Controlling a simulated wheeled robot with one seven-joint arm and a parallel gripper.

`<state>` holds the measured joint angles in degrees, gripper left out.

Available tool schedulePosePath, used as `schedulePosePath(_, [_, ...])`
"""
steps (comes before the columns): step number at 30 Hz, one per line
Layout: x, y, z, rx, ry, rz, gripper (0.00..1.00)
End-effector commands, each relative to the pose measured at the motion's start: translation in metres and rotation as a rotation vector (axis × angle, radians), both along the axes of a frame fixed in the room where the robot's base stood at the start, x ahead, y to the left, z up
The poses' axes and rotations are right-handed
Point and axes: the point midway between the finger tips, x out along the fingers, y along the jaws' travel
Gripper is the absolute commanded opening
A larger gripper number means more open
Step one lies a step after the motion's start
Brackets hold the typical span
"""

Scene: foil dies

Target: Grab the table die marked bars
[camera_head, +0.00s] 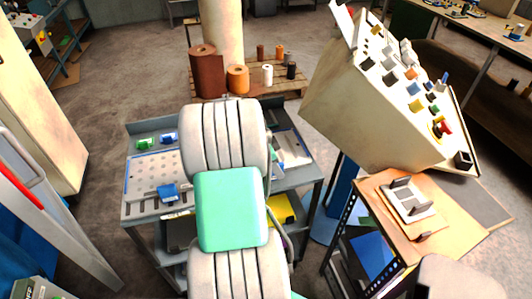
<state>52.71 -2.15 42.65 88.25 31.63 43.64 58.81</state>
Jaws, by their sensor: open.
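I cannot make out a die marked bars with certainty; no marking is readable at this size. A white plate (408,200) with dark upright pieces on it lies on the small wooden table (450,209) at the right, below the sloped control console. A grey cart (138,208) stands in the middle, with small green (146,143) and blue (168,192) pieces on its top. My own arm, white with a green section, crosses the centre and hides much of the cart top. My gripper is not visible; the arm's far end is hidden behind its own links.
The large beige control console (375,110) with coloured knobs stands tall beside the wooden table. Foil rolls, including a large brown one (206,72) and an orange one (237,79), stand behind the cart. A beige cabinet (40,110) is at the left. Open floor lies between cabinet and cart.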

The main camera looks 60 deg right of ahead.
Motion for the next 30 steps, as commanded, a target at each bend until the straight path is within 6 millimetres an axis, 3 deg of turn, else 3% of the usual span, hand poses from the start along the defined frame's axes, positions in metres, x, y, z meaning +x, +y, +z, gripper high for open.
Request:
schedulePosePath(5, [0.0006, -0.0003, -0.0001, -0.001, -0.001, 0.002, 0.41])
schedulePosePath(20, [0.0009, -0.0001, 0.0004, -0.001, -0.001, 0.003, 0.0])
schedulePosePath(30, [0.0011, 0.0, 0.0005, -0.001, -0.001, 0.003, 0.0])
